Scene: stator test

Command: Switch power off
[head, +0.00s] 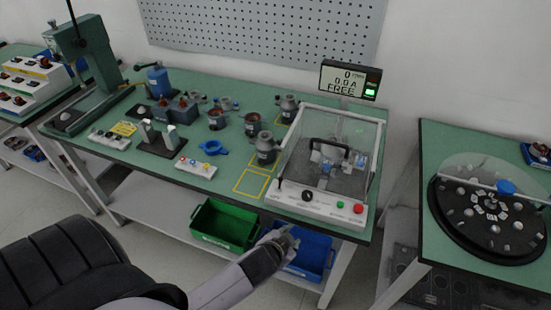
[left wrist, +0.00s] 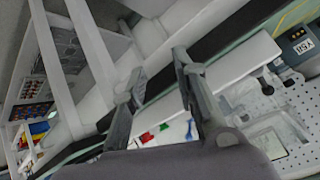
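The test stand's white control panel (head: 318,203) is at the front right of the green bench. It carries a dark round knob (head: 307,196), a green button (head: 340,204) and a red button (head: 358,208). The display (head: 350,80) above reads 0 rpm, 0.0 A and FREE, with a green light. My left gripper (head: 288,236) is in front of the bench edge, below and left of the panel, apart from it. In the left wrist view its two fingers (left wrist: 158,82) stand apart with nothing between them. My right gripper is in neither view.
A clear cover (head: 350,125) with a dark handle stands over the stand behind the panel. Green (head: 222,226) and blue (head: 312,254) bins are below the bench edge. Several motor parts stand left of the cover. A round black table (head: 480,235) is at right.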

